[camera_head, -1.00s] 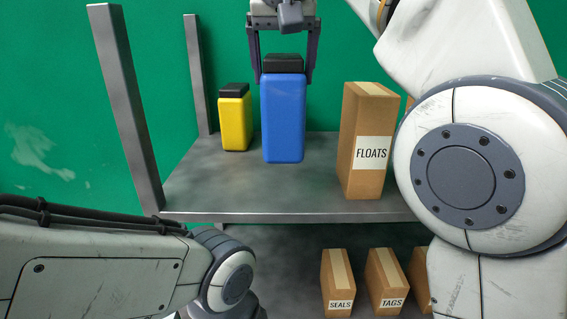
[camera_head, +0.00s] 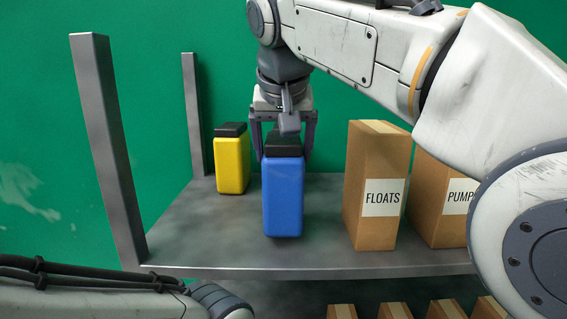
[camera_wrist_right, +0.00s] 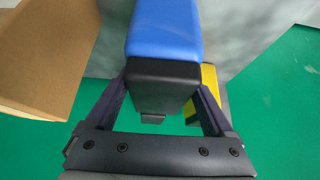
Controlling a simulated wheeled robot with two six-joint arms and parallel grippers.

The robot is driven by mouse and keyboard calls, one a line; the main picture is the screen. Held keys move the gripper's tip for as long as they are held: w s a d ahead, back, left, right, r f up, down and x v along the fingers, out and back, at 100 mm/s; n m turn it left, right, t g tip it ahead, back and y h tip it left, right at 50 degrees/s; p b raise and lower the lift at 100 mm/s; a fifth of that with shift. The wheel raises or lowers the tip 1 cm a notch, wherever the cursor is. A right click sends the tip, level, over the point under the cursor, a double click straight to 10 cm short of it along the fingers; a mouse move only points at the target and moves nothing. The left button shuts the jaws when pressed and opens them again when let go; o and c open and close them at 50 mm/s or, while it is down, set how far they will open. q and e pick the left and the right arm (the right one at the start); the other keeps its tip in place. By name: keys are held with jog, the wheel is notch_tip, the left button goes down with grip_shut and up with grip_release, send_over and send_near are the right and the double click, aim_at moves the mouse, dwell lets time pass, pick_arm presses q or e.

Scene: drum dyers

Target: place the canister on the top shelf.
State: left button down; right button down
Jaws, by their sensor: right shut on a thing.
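A blue canister (camera_head: 283,197) with a black cap is upright at the shelf (camera_head: 205,245), between the yellow canister and the FLOATS box. My right gripper (camera_head: 283,150) comes from above and behind, its fingers shut on either side of the black cap. In the right wrist view the blue canister (camera_wrist_right: 165,32) lies between the fingers (camera_wrist_right: 160,100). The canister's base is at or just above the shelf surface; I cannot tell if it touches. My left gripper is out of view; only my left arm shows at the lower left.
A yellow canister (camera_head: 232,163) with a black cap stands behind and left. A FLOATS box (camera_head: 378,180) and a PUMP-labelled box (camera_head: 440,205) stand to the right. Metal posts (camera_head: 108,150) rise at the left. Several boxes (camera_head: 395,311) sit on a level below. Bare shelf lies left of the canister.

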jog(key=shift+f, duration=0.8)
jog(key=shift+f, duration=0.2)
grip_release()
jog(key=shift+r, duration=0.15)
jog(key=p+v, duration=0.1)
jog(key=v, duration=1.1)
jog(key=shift+s, duration=0.1)
